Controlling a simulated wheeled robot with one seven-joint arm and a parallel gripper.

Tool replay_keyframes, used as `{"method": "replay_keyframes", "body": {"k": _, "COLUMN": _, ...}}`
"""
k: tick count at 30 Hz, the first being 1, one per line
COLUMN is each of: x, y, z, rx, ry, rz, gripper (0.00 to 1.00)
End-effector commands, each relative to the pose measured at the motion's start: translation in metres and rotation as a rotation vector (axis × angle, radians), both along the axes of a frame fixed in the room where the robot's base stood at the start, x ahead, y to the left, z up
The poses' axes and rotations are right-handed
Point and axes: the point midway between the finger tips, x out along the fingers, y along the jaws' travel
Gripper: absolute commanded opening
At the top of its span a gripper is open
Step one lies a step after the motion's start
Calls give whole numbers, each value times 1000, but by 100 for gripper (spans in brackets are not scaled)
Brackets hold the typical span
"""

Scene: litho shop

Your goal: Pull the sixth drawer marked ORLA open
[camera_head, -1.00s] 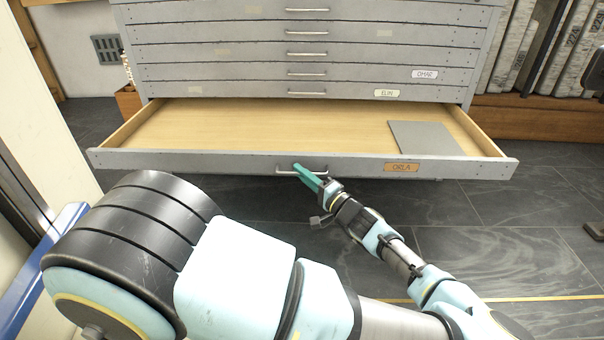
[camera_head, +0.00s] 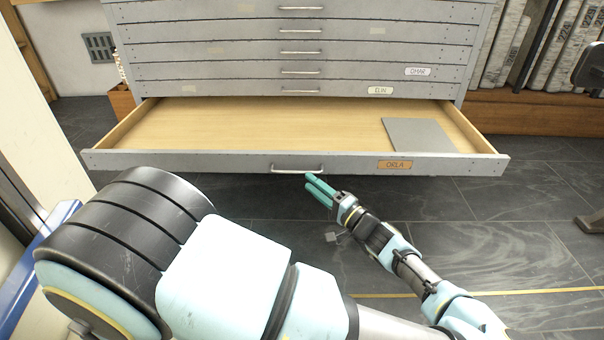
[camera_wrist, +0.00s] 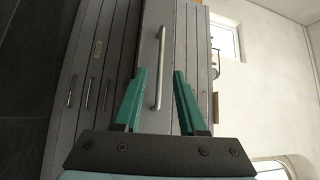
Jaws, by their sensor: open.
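The drawer marked ORLA (camera_head: 230,162) is pulled far out of the grey flat-file cabinet (camera_head: 160,55). Its orange ORLA label (camera_head: 394,165) is on the front, right of the bar handle (camera_head: 297,169). A flat grey sheet or board (camera_head: 420,135) lies inside at the right. My gripper (camera_head: 313,182) is open, with teal fingers, just below and in front of the handle, and seems clear of it. In the wrist view a drawer handle (camera_wrist: 160,68) shows beyond and between the spread fingers (camera_wrist: 160,100), with nothing gripped.
Closed drawers above carry labels OMAR (camera_head: 418,72) and ELIN (camera_head: 380,91). A shelf of rolled or bound stock (camera_head: 570,45) stands at the right over a wooden base (camera_head: 540,113). Dark floor tiles (camera_head: 480,225) are free in front. A blue-edged object (camera_head: 45,240) is at the left.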

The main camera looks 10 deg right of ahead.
Motion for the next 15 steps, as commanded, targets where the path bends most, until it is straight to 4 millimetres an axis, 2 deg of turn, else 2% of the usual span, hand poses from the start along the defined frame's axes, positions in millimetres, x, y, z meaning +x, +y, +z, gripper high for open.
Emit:
{"method": "replay_keyframes", "body": {"k": 6, "x": -26, "y": -19, "z": -4, "rx": 0, "ry": 1, "rz": -1, "gripper": 41}}
{"method": "replay_keyframes", "body": {"k": 15, "x": -35, "y": -24, "z": -6, "rx": 0, "ry": 0, "rz": 0, "gripper": 41}}
